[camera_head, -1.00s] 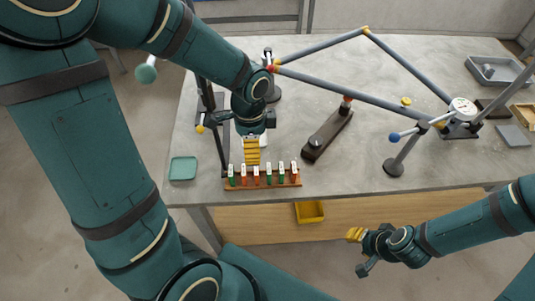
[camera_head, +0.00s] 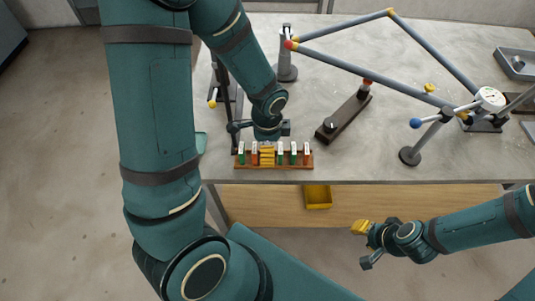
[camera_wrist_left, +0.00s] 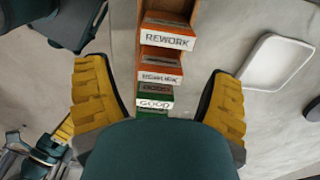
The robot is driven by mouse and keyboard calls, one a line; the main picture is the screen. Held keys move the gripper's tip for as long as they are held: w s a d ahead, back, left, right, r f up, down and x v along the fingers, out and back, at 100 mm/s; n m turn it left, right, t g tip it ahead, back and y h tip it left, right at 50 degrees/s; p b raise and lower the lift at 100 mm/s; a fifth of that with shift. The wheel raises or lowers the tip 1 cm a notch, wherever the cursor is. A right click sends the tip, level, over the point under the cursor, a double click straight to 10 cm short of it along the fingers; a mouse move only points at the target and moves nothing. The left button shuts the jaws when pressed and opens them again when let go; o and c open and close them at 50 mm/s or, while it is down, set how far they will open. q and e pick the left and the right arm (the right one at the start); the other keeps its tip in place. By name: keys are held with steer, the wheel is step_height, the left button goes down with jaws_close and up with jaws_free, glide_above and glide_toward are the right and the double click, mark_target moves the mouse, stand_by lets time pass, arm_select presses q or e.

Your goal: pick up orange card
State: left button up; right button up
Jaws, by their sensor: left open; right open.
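A brown rack (camera_head: 284,166) at the table's front edge holds a row of orange and green cards with white labels. Orange cards show at its left part (camera_head: 254,158) and right end (camera_head: 306,158). In the left wrist view, an orange card labelled REWORK (camera_wrist_left: 166,41) is nearest the top, with another orange REWORK card (camera_wrist_left: 160,77) below it and a green GOOD card (camera_wrist_left: 154,103) further down. My left gripper (camera_head: 267,158) is over the rack, hiding its middle; its yellow fingers (camera_wrist_left: 158,105) are open on either side of the row. My right gripper (camera_head: 361,228) is open and empty, in front of the table.
A grey tube frame (camera_head: 360,74) and a post with a blue knob (camera_head: 411,153) stand to the right. A dark bar fixture (camera_head: 345,118) lies nearer the rack. A yellow bin (camera_head: 318,197) sits below the table edge. A pale-rimmed tray (camera_wrist_left: 257,75) lies beside the row.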

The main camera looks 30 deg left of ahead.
arm_select(q)
step_height(320, 180, down, 2)
steer(key=shift+f, duration=0.1)
steer(key=c, duration=1.1)
steer(key=shift+c, duration=0.2)
